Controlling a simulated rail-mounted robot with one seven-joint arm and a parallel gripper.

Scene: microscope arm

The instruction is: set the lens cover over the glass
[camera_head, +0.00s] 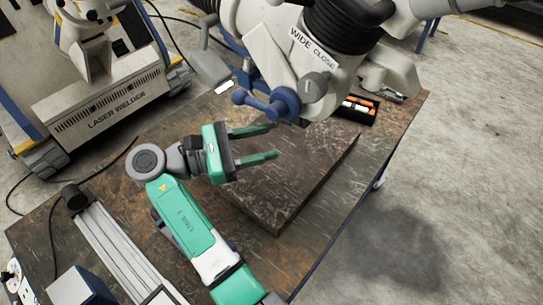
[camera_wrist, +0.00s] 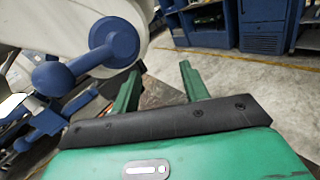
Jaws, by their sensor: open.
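The white microscope head (camera_head: 320,55), labelled "WIDE CLOSE", hangs over the table at top centre. A blue knob (camera_head: 282,104) sticks out from its lower left side; the same blue knob (camera_wrist: 115,45) is large in the wrist view. A flat grey flap (camera_head: 211,66) hangs on its left; I cannot tell whether this is the lens cover. The glass is not clearly seen. My green gripper (camera_head: 274,142) is below the knob, pointing right, with its fingers apart and nothing between them. The wrist view also shows the spread fingers (camera_wrist: 159,75).
A thick dark slab (camera_head: 290,180) lies on the brown table under my gripper. A black tray with orange items (camera_head: 358,108) sits at the back right. A laser welder (camera_head: 110,105) stands at the left. Blue cabinets (camera_wrist: 263,25) stand far off in the wrist view.

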